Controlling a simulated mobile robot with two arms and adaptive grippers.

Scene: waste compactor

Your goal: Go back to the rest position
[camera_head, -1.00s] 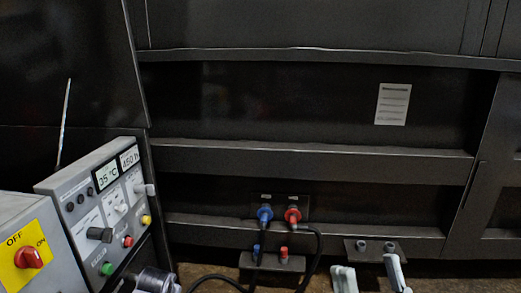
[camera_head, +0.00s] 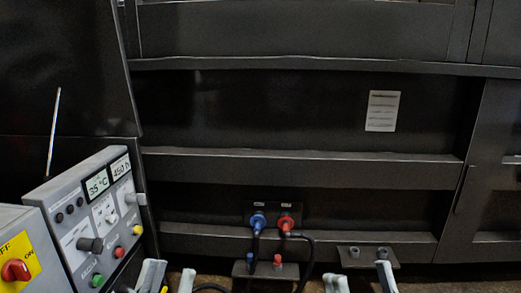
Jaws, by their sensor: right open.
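My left gripper (camera_head: 168,278) shows at the bottom edge, just right of the control panel. My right gripper (camera_head: 360,281) is at the bottom edge, right of centre. Its fingers are apart and it looks empty. Only the finger ends of both grippers show; the rest is cut off by the frame.
The grey control panel (camera_head: 75,190) and the box with a red switch (camera_head: 18,265) stand at left. A blue connector (camera_head: 258,222) and a red connector (camera_head: 287,222) are plugged into the dark compactor wall (camera_head: 300,110), with hanging black cables.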

